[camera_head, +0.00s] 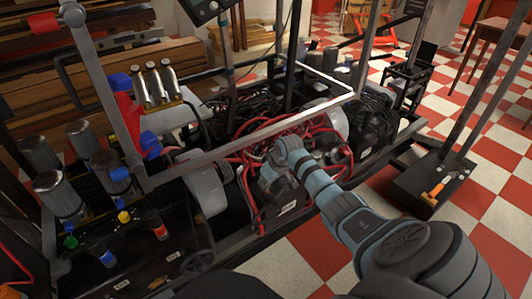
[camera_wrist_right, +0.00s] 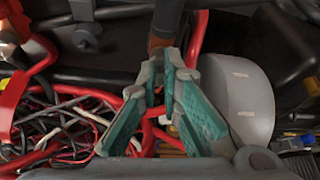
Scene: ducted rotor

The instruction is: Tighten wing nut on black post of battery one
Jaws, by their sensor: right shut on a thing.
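My right gripper (camera_head: 268,168) reaches down from the lower right into the frame of the machine, among red cables. In the right wrist view its teal-padded fingers (camera_wrist_right: 168,62) come together at the tips. They are shut on a small piece that they mostly hide, apparently the wing nut. A copper-brown piece (camera_wrist_right: 160,42) shows just beyond the tips, with a dark upright part (camera_wrist_right: 168,17) behind it. The black post and the battery's markings cannot be made out clearly. My left gripper is not in view.
Red cables (camera_wrist_right: 42,62) and a tangle of thin wires (camera_wrist_right: 65,125) lie left of the fingers. A grey rounded housing (camera_wrist_right: 238,95) stands close on the right. In the head view, a pale metal bar (camera_head: 250,137) crosses the machine near my right gripper.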

